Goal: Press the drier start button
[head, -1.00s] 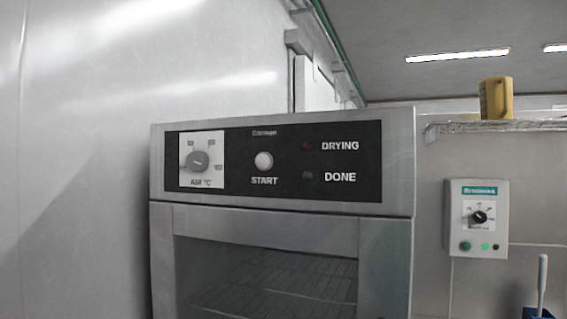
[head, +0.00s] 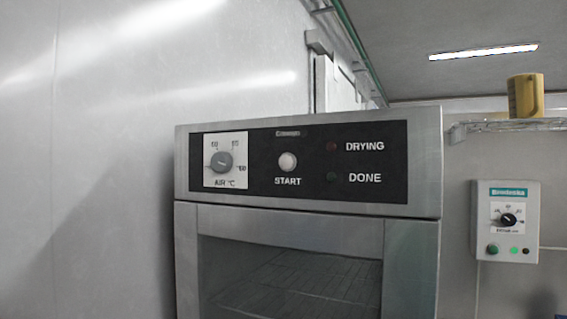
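The drier (head: 308,214) is a steel cabinet in the middle and right of the head view, with a black control panel. The round, pale start button (head: 287,161) is on that panel, above the word START. The air temperature dial (head: 221,162) is to its left. The DRYING lamp (head: 331,146) is dark red and the DONE lamp (head: 331,178) is dark; neither looks lit. Neither of my grippers is in view.
A grey wall (head: 90,140) runs along the left of the drier. A wall control box (head: 505,222) with a dial and small lights hangs at the right. The space before the panel looks clear.

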